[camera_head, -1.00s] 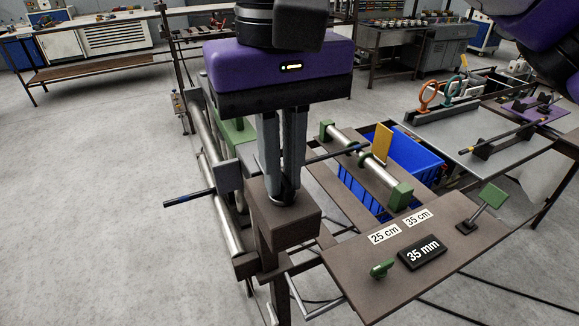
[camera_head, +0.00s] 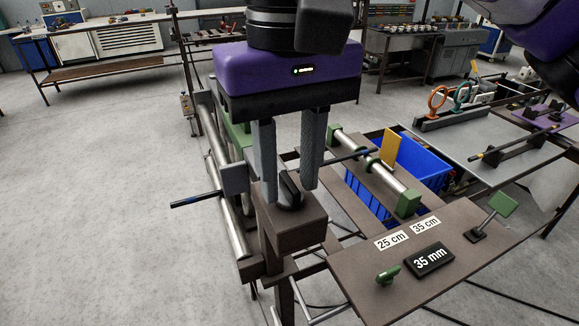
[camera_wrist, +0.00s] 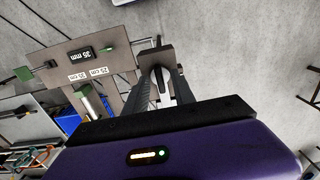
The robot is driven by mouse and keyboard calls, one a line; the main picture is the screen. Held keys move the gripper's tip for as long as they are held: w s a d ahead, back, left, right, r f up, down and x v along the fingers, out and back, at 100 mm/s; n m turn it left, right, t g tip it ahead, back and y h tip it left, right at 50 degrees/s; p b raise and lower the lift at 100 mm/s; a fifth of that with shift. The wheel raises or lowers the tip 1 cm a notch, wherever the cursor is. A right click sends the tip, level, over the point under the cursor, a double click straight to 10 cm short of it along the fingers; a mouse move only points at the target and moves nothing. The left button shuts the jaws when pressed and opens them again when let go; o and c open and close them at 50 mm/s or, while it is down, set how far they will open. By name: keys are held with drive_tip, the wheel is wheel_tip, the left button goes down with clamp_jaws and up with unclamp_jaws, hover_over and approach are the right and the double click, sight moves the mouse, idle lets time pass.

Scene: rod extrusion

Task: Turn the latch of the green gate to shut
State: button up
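A dark knob (camera_head: 290,187), which appears to be the latch, stands upright on top of a brown block on a post (camera_head: 290,232). My gripper (camera_head: 289,194) points straight down above the block. It is open, with one finger on each side of the knob and visible gaps between. The wrist view also shows my gripper (camera_wrist: 163,75) spread at the brown block (camera_wrist: 154,57). A green part (camera_head: 236,135), perhaps of the gate, stands behind the fingers and is partly hidden by them.
A brown panel to the right carries a green knob (camera_head: 388,274), a "35 mm" display (camera_head: 430,259) and a green paddle (camera_head: 501,204). A blue crate (camera_head: 425,165) stands behind. A dark rod (camera_head: 194,199) sticks out left of the post. Floor at left is clear.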

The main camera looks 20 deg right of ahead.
sight(290, 182)
drive_tip(key=shift+r, duration=3.9)
